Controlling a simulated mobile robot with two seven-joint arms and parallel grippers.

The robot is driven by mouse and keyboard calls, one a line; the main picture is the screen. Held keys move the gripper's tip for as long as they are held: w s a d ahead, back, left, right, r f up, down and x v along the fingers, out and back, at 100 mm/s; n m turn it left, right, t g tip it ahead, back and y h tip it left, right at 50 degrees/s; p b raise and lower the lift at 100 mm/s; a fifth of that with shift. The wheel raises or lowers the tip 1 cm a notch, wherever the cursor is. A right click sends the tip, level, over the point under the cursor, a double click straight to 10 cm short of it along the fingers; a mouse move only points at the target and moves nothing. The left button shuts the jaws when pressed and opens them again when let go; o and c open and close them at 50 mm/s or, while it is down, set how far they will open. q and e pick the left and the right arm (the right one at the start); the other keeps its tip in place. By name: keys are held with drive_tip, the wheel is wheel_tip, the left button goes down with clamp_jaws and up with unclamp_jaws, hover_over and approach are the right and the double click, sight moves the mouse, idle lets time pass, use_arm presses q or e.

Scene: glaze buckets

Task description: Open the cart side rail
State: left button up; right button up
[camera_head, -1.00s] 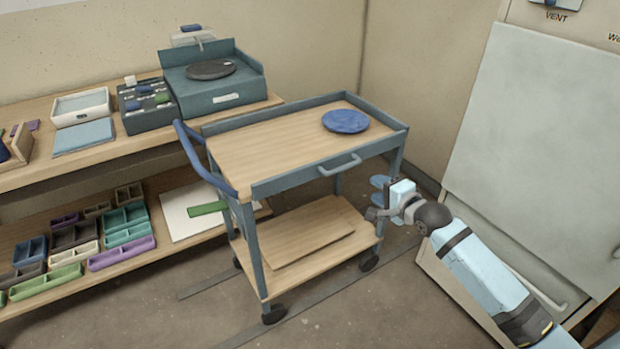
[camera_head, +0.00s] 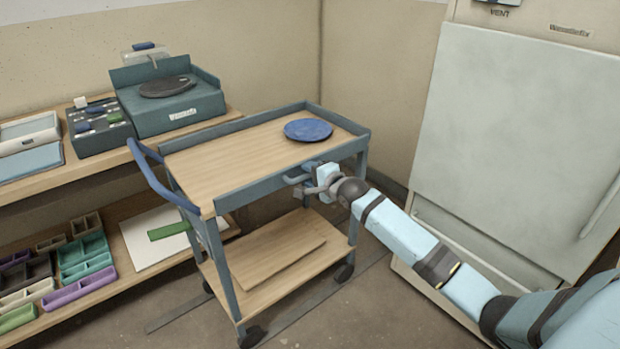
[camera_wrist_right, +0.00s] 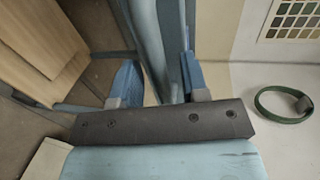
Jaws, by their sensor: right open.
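The cart (camera_head: 225,270) has a wooden top with blue-grey side rails. The near side rail (camera_head: 250,190) is upright along the front edge of the top, and its small handle is mostly hidden behind my right gripper. My right gripper (camera_head: 307,181) is at this rail, right of its middle, around where the handle is. In the right wrist view the two blue fingers (camera_wrist_right: 160,80) are apart, with a blue-grey bar (camera_wrist_right: 150,40) of the cart between them. I cannot tell whether they touch it. My left gripper is not in view.
A blue disc (camera_head: 308,130) lies on the cart top. A loose board (camera_head: 280,255) lies on the lower shelf. A workbench (camera_head: 125,158) with trays stands left, a big pale cabinet (camera_head: 510,140) right. A green ring (camera_wrist_right: 280,118) lies on the floor.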

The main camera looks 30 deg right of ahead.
drive_tip(key=shift+w, duration=0.2)
clamp_jaws()
